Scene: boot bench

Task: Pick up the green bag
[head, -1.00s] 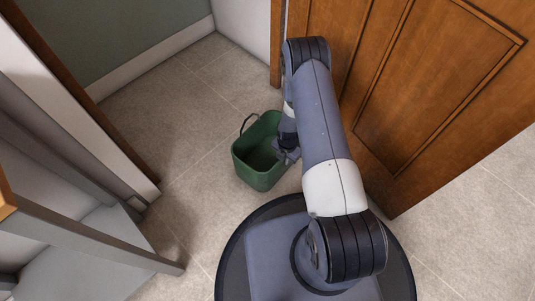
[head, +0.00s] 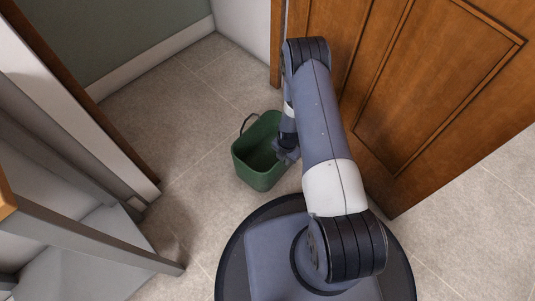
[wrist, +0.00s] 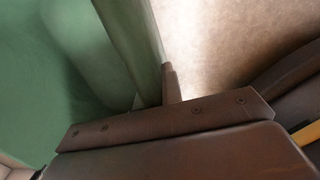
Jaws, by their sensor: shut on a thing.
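The green bag (head: 262,170) is an open-topped, box-shaped bag in the middle of the head view, upright, with a thin dark handle loop at its far left edge. My gripper (head: 287,152) is at the bag's right side, partly covered by my own arm. In the wrist view the bag's green wall (wrist: 135,40) runs down to my gripper (wrist: 165,100), which is shut on that wall at the rim. The fingertips are mostly hidden there. The inside of the bag looks empty from above. I cannot tell whether its bottom touches the floor.
A brown wooden panelled door (head: 420,80) stands close to the right of my arm. A grey bench frame (head: 90,235) is at the lower left. Tiled floor (head: 190,110) is clear behind and left of the bag.

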